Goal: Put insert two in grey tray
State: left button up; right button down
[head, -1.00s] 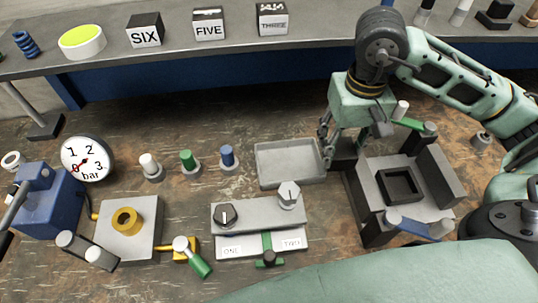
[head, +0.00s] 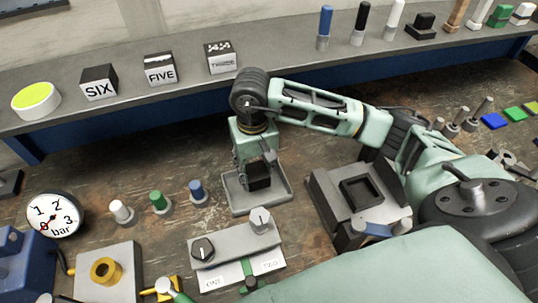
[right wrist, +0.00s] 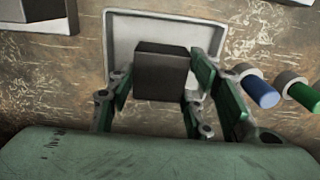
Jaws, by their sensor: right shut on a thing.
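A black block (head: 259,183), which I take to be insert two though no label shows, is held between the fingers of my right gripper (head: 256,166). The block is over the grey tray (head: 277,197), within its rim in the head view. I cannot tell whether it touches the tray floor. In the right wrist view, the fingers of my right gripper (right wrist: 163,88) stand on either side of the block (right wrist: 162,70), with the tray (right wrist: 135,25) behind it. My left gripper is not in view.
A grey fixture with a square recess (head: 361,192) stands right of the tray. A panel with two knobs (head: 232,245) is just in front. White, green and blue (head: 198,190) pegs stand to the left. A shelf with cubes (head: 160,70) runs along the back.

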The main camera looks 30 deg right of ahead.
aim_at(255, 170)
jog(key=shift+w+f+p, duration=0.1)
jog(key=shift+f+p, duration=0.65)
jog(key=shift+f, duration=1.2)
jog(key=shift+f, duration=0.15)
jog(key=c, duration=0.9)
grip_release()
